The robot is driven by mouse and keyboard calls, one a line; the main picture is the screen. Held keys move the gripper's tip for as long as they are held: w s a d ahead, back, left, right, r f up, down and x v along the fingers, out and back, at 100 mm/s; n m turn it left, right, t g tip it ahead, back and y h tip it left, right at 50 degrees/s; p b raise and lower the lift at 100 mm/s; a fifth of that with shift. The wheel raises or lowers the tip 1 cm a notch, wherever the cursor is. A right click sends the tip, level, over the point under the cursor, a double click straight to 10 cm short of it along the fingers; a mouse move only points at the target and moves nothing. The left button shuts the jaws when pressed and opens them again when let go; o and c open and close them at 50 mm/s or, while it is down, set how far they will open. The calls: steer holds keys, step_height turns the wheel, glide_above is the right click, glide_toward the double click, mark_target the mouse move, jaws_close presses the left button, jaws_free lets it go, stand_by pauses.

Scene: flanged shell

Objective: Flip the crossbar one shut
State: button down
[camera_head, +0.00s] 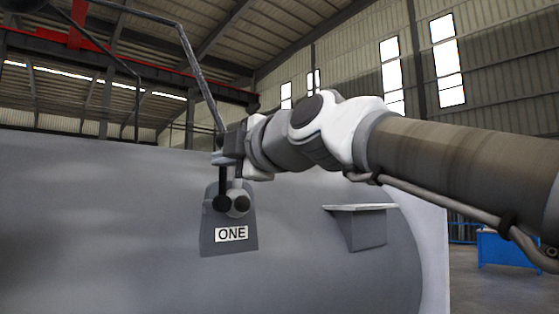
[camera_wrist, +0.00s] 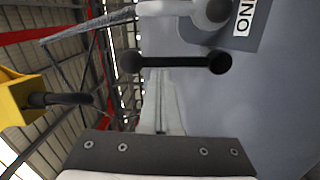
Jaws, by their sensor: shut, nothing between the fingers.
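A grey bracket plate labelled ONE (camera_head: 222,245) stands on the large grey shell; its label also shows at the top right of the wrist view (camera_wrist: 245,18). In the wrist view, a black crossbar (camera_wrist: 178,62) with a ball at each end lies across the picture beside the plate's grey hub. A pale arm (camera_wrist: 165,8) runs from the hub to the left. My gripper (camera_wrist: 160,80) is shut and empty, its pale fingertips close to the middle of the bar; I cannot tell whether they touch. In the head view, my wrist hides the upper part of the mechanism.
A long bent grey rod (camera_head: 199,75) rises above the shell (camera_head: 90,220). A small grey shelf (camera_head: 361,228) sticks out of the shell to the right. A yellow part with a black stub (camera_wrist: 18,98) shows at the wrist view's left. A blue bench (camera_head: 505,248) stands far right.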

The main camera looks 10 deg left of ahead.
steer(key=shift+w+d+m, duration=0.2)
steer(key=shift+m, duration=0.2)
steer(key=w+d+f+m+b, duration=0.5)
steer(key=w+m+b, duration=0.1)
steer(key=m, duration=1)
steer(key=shift+w+f+g+b, duration=0.25)
steer(key=shift+w+g+b, duration=0.1)
steer(key=shift+g, duration=0.05)
steer(key=shift+d, duration=0.1)
stand_by(0.3)
steer(key=s+d+r, duration=0.4)
steer(key=s+d, duration=0.2)
steer(key=d, duration=0.2)
steer(key=shift+s+d+r, duration=0.2)
steer(key=shift+s+d, duration=0.05)
steer(key=shift+s, duration=0.15)
stand_by(0.3)
